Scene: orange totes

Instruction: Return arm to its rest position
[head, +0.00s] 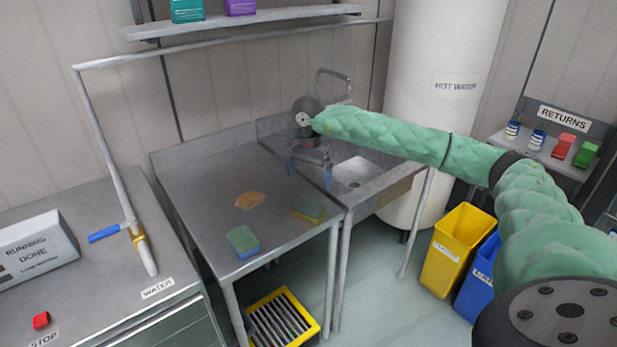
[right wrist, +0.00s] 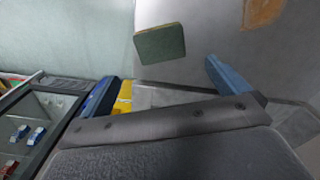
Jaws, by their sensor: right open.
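My right arm comes in from the right in the head view and reaches over the steel counter. My right gripper (head: 309,173) hangs over the counter near the sink, with its two blue fingers spread wide apart. In the right wrist view my right gripper (right wrist: 165,82) shows nothing held between its fingers. A green sponge (right wrist: 160,43) lies beyond the fingertips there, apart from them. My left gripper is in neither view.
Two sponges, a front one (head: 243,241) and a right one (head: 309,211), and an orange-brown stain (head: 249,200) are on the steel counter (head: 190,205). The sink (head: 357,172) is beside it. A yellow bin (head: 457,247) and a blue bin (head: 478,281) stand below my arm.

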